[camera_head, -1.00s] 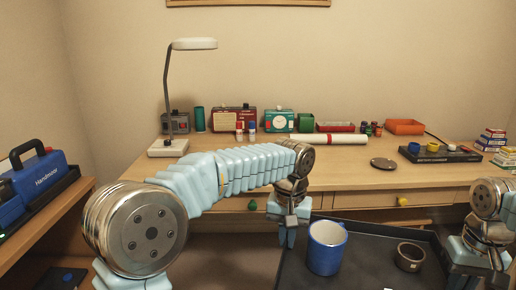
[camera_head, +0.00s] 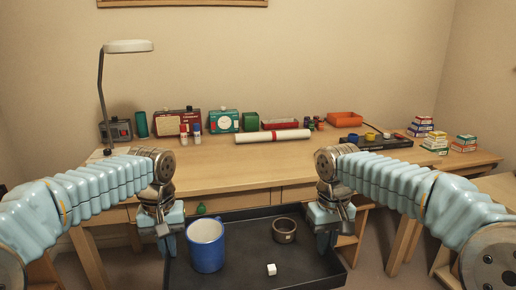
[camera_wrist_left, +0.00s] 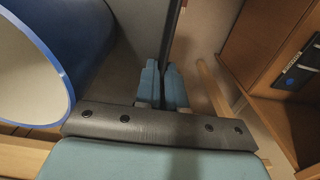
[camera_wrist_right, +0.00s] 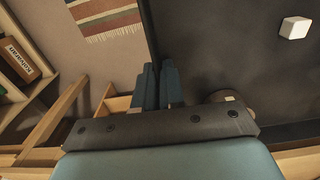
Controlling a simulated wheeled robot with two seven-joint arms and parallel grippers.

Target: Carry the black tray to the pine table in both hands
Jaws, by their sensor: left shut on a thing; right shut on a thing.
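The black tray (camera_head: 240,240) is held level in front of me, between my two arms. A blue mug (camera_head: 205,246), a small dark bowl (camera_head: 284,230) and a white cube (camera_head: 271,269) are on it. My left gripper (camera_head: 168,240) is shut on the tray's left rim; in the left wrist view the fingers (camera_wrist_left: 162,85) pinch the thin edge beside the mug. My right gripper (camera_head: 328,238) is shut on the right rim, and its fingers (camera_wrist_right: 157,85) pinch it in the right wrist view. The tray's near edge is partly out of the head view.
A wooden desk (camera_head: 240,174) lies ahead, its front clear. A lamp (camera_head: 104,100), radios, a red-and-white roll (camera_head: 272,136), an orange tray (camera_head: 345,119) and a black board (camera_head: 375,141) stand along its back. Stacked boxes (camera_head: 422,127) are at the right.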

